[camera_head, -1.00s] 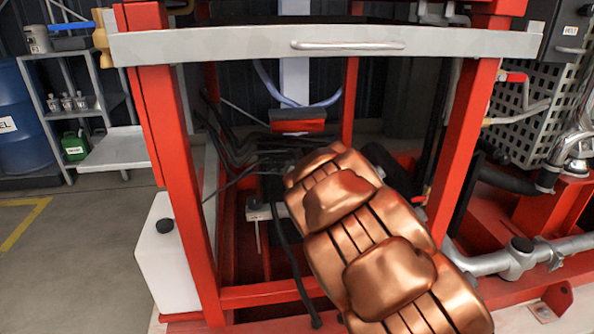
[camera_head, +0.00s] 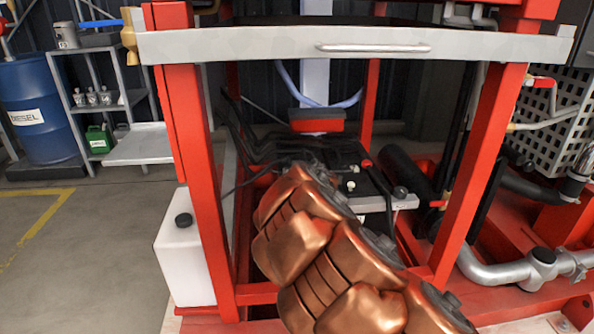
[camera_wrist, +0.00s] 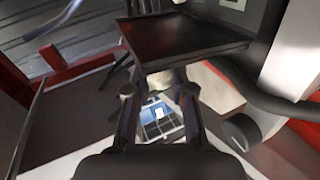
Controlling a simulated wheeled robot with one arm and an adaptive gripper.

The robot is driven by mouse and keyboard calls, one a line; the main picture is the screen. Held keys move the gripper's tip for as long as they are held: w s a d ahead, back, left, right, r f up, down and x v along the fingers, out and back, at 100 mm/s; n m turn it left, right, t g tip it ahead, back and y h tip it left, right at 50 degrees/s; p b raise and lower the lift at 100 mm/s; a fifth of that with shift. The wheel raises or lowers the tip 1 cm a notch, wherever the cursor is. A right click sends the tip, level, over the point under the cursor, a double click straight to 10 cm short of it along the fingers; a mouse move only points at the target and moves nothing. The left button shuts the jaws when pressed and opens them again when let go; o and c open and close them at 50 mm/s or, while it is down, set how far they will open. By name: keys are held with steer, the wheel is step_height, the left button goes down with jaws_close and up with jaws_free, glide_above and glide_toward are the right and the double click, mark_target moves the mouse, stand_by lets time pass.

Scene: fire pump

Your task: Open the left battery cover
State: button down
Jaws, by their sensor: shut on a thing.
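A dark flat panel (camera_wrist: 182,40), which looks like the left battery cover, stands out in front of my gripper in the wrist view. My gripper (camera_wrist: 159,80) has its fingers at the panel's near edge and is shut on it; the exact contact is hard to make out. Below, between the fingers, a blue and white patch (camera_wrist: 158,116) shows; I cannot tell what it is. In the head view my copper-coloured arm reaches into the red frame and hides my gripper and the cover. A dark battery top (camera_head: 362,180) with pale knobs shows right of the arm.
Red frame posts (camera_head: 192,180) stand left and right of the opening, with a grey crossbar (camera_head: 300,46) above. Black cables (camera_head: 265,150) run behind the arm. A white tank (camera_head: 184,255) stands outside the left post. Open floor lies left.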

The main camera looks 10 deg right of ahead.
steer(key=c, duration=1)
jaws_free()
steer(key=shift+c, duration=0.2)
steer(key=v, duration=1.2)
steer(key=shift+r, duration=0.1)
